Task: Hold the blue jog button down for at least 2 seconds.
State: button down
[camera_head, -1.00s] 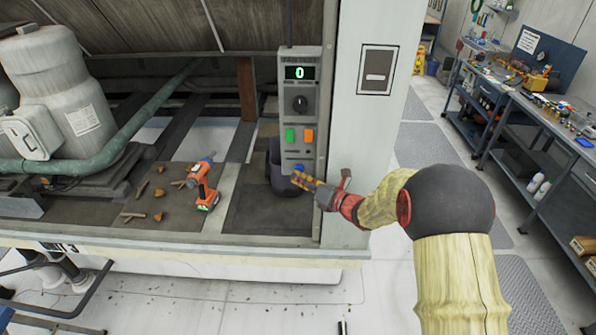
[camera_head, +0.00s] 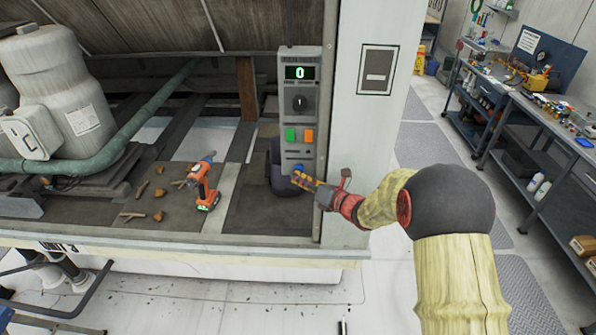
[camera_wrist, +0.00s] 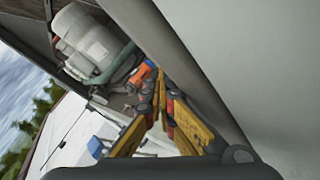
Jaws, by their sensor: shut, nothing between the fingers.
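The blue jog button (camera_head: 298,168) sits at the bottom of the grey control panel (camera_head: 288,155), which hangs beside the pale post. Only part of the button shows in the head view, just above the fingertips. My gripper (camera_head: 294,178) is shut and empty, with its tips at the panel's lower end, right by the button. I cannot tell whether the tips touch or press it. In the wrist view my gripper (camera_wrist: 163,92) has its fingers together, and the button cannot be made out. The panel's green display (camera_head: 299,72) reads 0.
The panel also has a black knob (camera_head: 299,103), a green button (camera_head: 291,135) and an orange button (camera_head: 308,136). A dark bin (camera_head: 281,165) stands behind it. An orange drill (camera_head: 203,184) and wood scraps lie on the deck to the left. The pale post (camera_head: 357,140) stands close on the right.

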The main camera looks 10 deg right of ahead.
jog(key=shift+s+d+r, duration=0.1)
jog(key=shift+d+r, duration=0.1)
jog(key=shift+d, duration=0.35)
jog(key=s, duration=0.1)
jog(key=s+a, duration=0.1)
jog(key=s, duration=0.3)
jog(key=shift+a+f, duration=0.15)
jog(key=shift+f, duration=0.1)
